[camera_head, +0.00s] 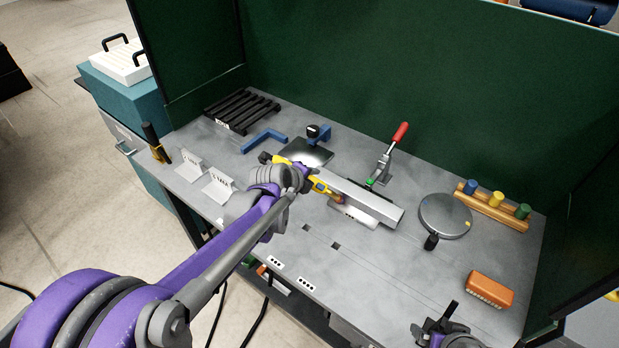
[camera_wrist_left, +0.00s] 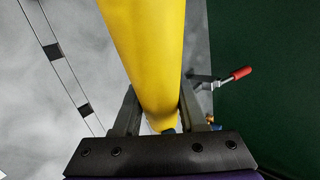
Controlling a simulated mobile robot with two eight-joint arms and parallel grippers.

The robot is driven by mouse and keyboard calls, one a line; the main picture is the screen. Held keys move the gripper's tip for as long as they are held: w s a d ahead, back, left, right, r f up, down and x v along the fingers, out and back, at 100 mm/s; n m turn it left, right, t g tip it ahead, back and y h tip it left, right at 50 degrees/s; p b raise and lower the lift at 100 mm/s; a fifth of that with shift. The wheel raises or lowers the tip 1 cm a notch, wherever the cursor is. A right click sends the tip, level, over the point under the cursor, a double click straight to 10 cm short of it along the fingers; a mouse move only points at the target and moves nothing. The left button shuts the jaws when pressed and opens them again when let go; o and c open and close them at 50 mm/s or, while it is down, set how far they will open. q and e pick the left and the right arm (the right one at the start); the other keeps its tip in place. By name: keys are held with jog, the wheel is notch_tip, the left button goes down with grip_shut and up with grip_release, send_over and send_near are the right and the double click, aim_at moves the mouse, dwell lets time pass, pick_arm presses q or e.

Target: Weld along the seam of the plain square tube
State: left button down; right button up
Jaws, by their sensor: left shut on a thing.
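My left gripper (camera_head: 307,181) is shut on a yellow welding torch (camera_head: 322,188). In the left wrist view the torch (camera_wrist_left: 150,50) runs between the two fingers (camera_wrist_left: 158,112) and fills the upper middle. In the head view its front end is close to the near side of the plain grey square tube (camera_head: 372,203); I cannot tell whether it touches. The tube lies on the bench, its left part hidden behind my gripper and the torch. My right gripper (camera_head: 440,328) is low at the bottom right, open and apparently empty, partly cut off by the frame.
A red-handled toggle clamp (camera_head: 398,136) stands behind the tube. A round grey disc (camera_head: 445,215), an orange brush-like block (camera_head: 490,289) and a wooden rack with coloured pegs (camera_head: 495,205) are to the right. Green screens (camera_head: 400,80) close off the back.

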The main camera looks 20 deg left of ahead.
aim_at(320, 185)
pick_arm(q)
jog(key=shift+d+r, duration=0.1)
jog(key=shift+d, duration=0.3)
dwell(0.5)
jog(key=shift+s+d, duration=0.15)
jog(key=shift+d, duration=0.1)
jog(key=shift+s+d, duration=0.2)
jog(key=shift+d, duration=0.35)
jog(key=shift+s+d, duration=0.2)
jog(key=shift+d, duration=0.35)
dwell(2.2)
jog(key=shift+s+d, duration=0.1)
jog(key=shift+d, duration=0.2)
jog(key=shift+s+d, duration=0.25)
jog(key=shift+d, duration=0.55)
dwell(1.8)
jog(key=shift+s+r, duration=0.15)
dwell(0.5)
